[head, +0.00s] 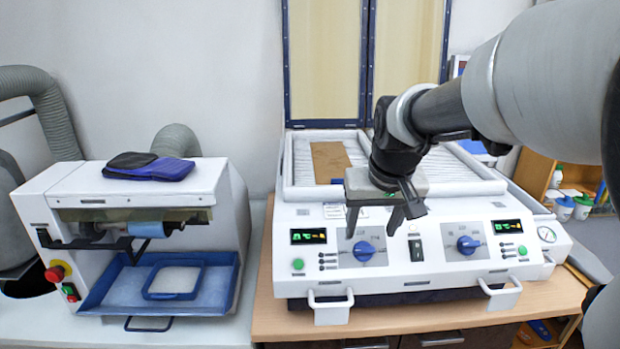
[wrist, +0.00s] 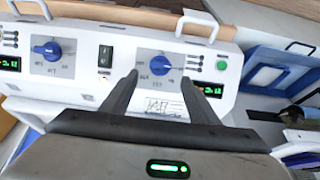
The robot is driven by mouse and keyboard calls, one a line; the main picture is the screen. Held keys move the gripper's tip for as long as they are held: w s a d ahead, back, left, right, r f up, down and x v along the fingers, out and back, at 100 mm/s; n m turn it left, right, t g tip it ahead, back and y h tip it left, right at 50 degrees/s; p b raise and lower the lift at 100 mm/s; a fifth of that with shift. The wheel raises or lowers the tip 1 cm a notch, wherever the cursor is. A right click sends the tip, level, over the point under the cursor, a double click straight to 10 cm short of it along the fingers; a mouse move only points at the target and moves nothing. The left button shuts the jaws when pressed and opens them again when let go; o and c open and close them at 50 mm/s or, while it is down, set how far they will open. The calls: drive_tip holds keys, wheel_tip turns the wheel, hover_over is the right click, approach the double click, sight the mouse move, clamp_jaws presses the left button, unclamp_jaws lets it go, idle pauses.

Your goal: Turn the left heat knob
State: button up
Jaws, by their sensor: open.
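The left heat knob (head: 363,251) is a blue dial on the white front panel of the forming machine (head: 430,275). My gripper (head: 372,233) is open and empty, just above the left knob in the head view. In the wrist view the picture is turned around, and the left knob (wrist: 160,65) shows just beyond and between the two dark fingertips (wrist: 160,78). I see no clear contact. The right heat knob (head: 467,245) is also blue, and it shows at the left of the wrist view (wrist: 47,50).
A black rocker switch (head: 416,250) sits between the knobs. A green button (head: 298,264) and lit displays flank them. White handles (head: 331,306) stick out below the panel. A brown board (head: 330,162) lies in the machine's bed. A second machine (head: 150,230) stands at the left.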

sight(365, 247)
drive_tip(key=x, duration=0.7)
drive_tip(key=c, duration=1)
